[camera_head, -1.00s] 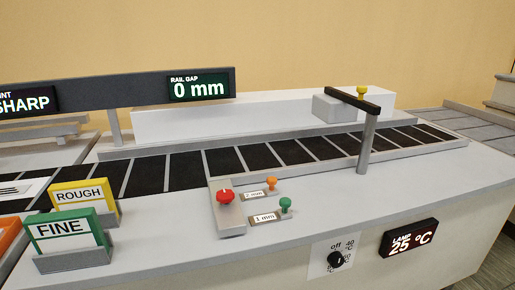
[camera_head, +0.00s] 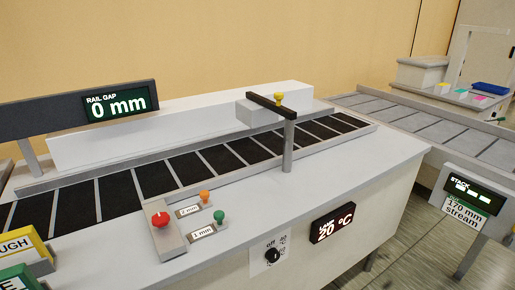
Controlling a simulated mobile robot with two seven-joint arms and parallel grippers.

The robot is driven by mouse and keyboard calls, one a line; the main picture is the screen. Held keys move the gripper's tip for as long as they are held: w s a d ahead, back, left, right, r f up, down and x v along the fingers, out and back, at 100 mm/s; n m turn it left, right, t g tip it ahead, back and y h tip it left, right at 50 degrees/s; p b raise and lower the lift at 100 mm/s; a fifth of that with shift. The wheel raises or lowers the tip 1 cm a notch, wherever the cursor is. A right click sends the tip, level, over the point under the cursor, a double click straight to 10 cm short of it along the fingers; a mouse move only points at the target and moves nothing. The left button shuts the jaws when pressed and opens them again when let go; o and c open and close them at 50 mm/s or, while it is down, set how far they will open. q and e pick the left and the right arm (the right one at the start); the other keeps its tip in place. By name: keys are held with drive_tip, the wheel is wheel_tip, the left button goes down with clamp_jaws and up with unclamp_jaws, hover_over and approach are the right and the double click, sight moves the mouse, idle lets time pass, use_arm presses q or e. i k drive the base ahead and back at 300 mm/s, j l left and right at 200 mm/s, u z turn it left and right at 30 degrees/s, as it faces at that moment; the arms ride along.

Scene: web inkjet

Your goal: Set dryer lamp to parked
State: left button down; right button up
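The dryer lamp's black rotary knob (camera_head: 271,256) sits on a white dial plate (camera_head: 257,267) on the front face of the grey machine. The plate carries an "off" mark at upper left and temperature marks to the right; which mark the knob points to is too small to tell. The lamp display (camera_head: 332,223) beside it, to the right, reads about 20 °C. A black bar (camera_head: 270,105) with a yellow knob (camera_head: 278,97) stands on a post over the belt. Neither of my grippers is in view.
A dark slatted belt (camera_head: 195,165) runs along the machine top. A red knob (camera_head: 160,219), an orange knob (camera_head: 204,195) and a green knob (camera_head: 219,216) stand in front of it. A stack display (camera_head: 473,194) is at right. Floor (camera_head: 405,240) between is open.

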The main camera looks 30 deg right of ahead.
sight(255, 111)
drive_tip(key=k+l+z, duration=0.3)
drive_tip(key=l+z, duration=0.15)
drive_tip(key=k+l+z, duration=0.2)
drive_tip(key=l, duration=0.2)
drive_tip(key=l+z, duration=0.2)
drive_tip(key=l, duration=0.1)
